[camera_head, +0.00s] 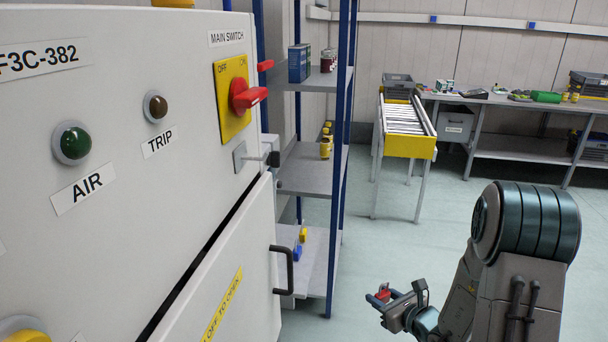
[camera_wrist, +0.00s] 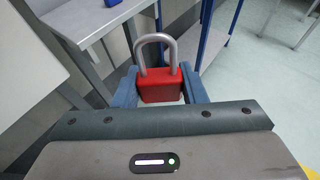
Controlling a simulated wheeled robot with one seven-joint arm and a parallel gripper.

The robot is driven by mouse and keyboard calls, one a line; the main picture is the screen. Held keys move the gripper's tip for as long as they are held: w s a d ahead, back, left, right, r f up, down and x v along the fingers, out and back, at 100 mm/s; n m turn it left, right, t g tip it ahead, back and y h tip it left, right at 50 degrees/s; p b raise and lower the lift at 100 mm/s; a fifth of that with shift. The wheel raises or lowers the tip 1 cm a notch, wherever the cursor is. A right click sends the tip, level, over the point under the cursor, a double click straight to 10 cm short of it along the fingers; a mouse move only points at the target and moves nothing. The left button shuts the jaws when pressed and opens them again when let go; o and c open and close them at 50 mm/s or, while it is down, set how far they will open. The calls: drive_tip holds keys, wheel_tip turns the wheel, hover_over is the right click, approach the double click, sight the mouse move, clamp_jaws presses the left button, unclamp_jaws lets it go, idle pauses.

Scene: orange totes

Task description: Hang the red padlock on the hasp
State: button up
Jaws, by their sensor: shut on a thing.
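The red padlock (camera_wrist: 160,86) is held between the fingers of my gripper (camera_wrist: 159,92) in the wrist view, its grey shackle pointing up and away. In the head view my gripper (camera_head: 382,298) is low at the lower right, shut on the padlock (camera_head: 383,293), well apart from the cabinet. The hasp (camera_head: 256,158) is a grey metal plate with a protruding piece on the cabinet front, below the red main switch (camera_head: 247,95) on its yellow plate.
The grey cabinet (camera_head: 130,190) fills the left, with a black door handle (camera_head: 285,270) sticking out. A blue-post shelf (camera_head: 313,190) stands behind it. A roller conveyor (camera_head: 405,130) and workbench (camera_head: 530,105) are at the back. Open floor lies between.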

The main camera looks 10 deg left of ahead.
drive_tip(key=a+r+n+g+y+p, duration=0.25)
drive_tip(key=a+r, duration=0.25)
drive_tip(key=r, duration=0.6)
drive_tip(key=n+g+y+p, duration=0.4)
drive_tip(key=n+g+p, duration=0.4)
drive_tip(key=p, duration=0.2)
approach(243, 187)
drive_tip(key=shift+m+h, duration=0.25)
drive_tip(key=shift+r+b+x, duration=0.25)
drive_tip(key=shift+b+x, duration=0.15)
drive_tip(key=shift+x, duration=0.9)
drive_tip(key=shift+r+b+x, duration=0.25)
drive_tip(key=shift+b+x, duration=0.1)
drive_tip(key=shift+x, duration=1)
drive_tip(key=shift+b+x, duration=0.35)
drive_tip(key=shift+x, duration=0.5)
drive_tip(key=shift+f, duration=0.2)
drive_tip(key=o, duration=1)
